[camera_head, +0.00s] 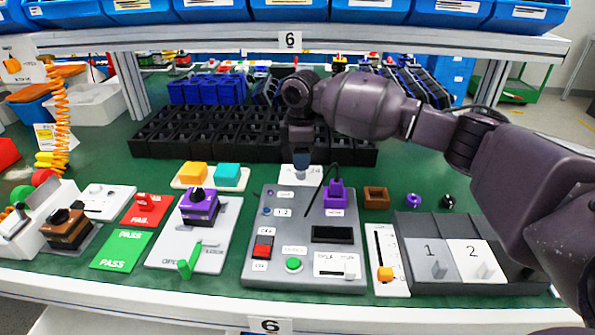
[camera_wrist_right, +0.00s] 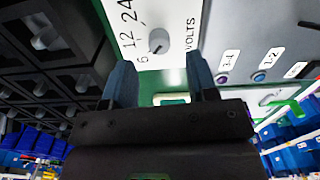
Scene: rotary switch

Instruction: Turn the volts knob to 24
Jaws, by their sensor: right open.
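The volts knob (camera_wrist_right: 158,40) is a small grey dial on a white plate in the right wrist view. The plate is printed with 6, 12, 24 and VOLTS. Which number the dial points to is hard to tell. In the head view the white plate (camera_head: 300,178) shows at the back edge of the grey panel, and its knob is not clearly visible. My right gripper (camera_head: 302,160) points down above this plate. In the right wrist view its blue-grey fingers (camera_wrist_right: 160,68) are apart, one to each side of the knob, with nothing held. My left gripper is not in view.
The grey panel (camera_head: 262,213) carries a purple plug block (camera_head: 335,195) with a black cable, a red switch and a green button. Black bins (camera_head: 180,135) stand behind. A brown open box (camera_head: 376,197) is right of the panel. A shelf runs overhead.

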